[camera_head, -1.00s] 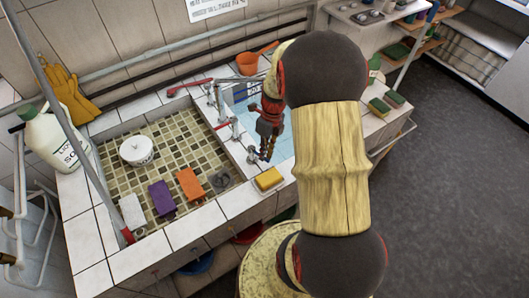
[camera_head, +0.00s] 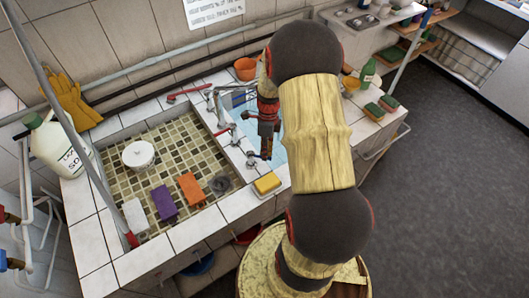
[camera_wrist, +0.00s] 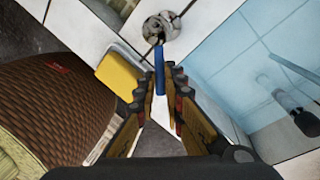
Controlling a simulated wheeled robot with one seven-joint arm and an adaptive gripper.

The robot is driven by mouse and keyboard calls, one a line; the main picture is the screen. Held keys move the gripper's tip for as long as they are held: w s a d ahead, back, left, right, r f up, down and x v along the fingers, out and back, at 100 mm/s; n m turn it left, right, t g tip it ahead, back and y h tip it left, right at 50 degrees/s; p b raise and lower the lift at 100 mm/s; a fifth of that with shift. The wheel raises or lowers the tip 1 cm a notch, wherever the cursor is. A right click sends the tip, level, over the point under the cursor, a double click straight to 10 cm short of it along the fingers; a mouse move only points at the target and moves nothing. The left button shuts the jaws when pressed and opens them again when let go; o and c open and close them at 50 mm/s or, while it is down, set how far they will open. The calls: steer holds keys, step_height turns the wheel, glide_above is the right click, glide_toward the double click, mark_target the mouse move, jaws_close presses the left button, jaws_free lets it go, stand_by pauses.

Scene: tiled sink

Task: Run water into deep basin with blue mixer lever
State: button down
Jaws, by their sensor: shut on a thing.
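My gripper (camera_head: 264,148) is over the ledge at the near-left side of the deep basin (camera_head: 279,153). In the wrist view, my gripper's (camera_wrist: 160,98) fingers are shut on the blue mixer lever (camera_wrist: 160,70), with its blue end between the fingertips. The lever reaches toward a round chrome mixer base (camera_wrist: 160,27) on the white tiles. The deep basin has light blue tiles and also shows in the wrist view (camera_wrist: 232,68). My arm hides part of it in the head view. I cannot make out running water.
A yellow sponge (camera_head: 266,183) lies on the ledge close to my gripper. The shallow basin (camera_head: 113,175) holds a white tub (camera_head: 138,154). A green bottle (camera_head: 368,73) stands right of my arm.

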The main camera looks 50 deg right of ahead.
steer(key=shift+w+d+n+g+h+p, duration=0.1)
steer(key=shift+w+d+n+p, duration=0.2)
steer(key=shift+n, duration=0.55)
steer(key=shift+w+d+n+g+h+p, duration=0.1)
steer(key=shift+w+d+n+p, duration=0.2)
steer(key=shift+n, duration=0.5)
steer(key=shift+w+d+n+g+h+p, duration=0.1)
steer(key=shift+w+d+n+p, duration=0.2)
steer(key=shift+n, duration=0.55)
steer(key=shift+w, duration=0.1)
steer(key=c, duration=1.9)
jaws_free()
steer(key=r, duration=0.4)
steer(key=w+r, duration=0.1)
steer(key=r, duration=0.2)
steer(key=w+d+r, duration=0.1)
steer(key=r, duration=0.3)
steer(key=shift+d+r, duration=0.1)
steer(key=shift+r, duration=0.25)
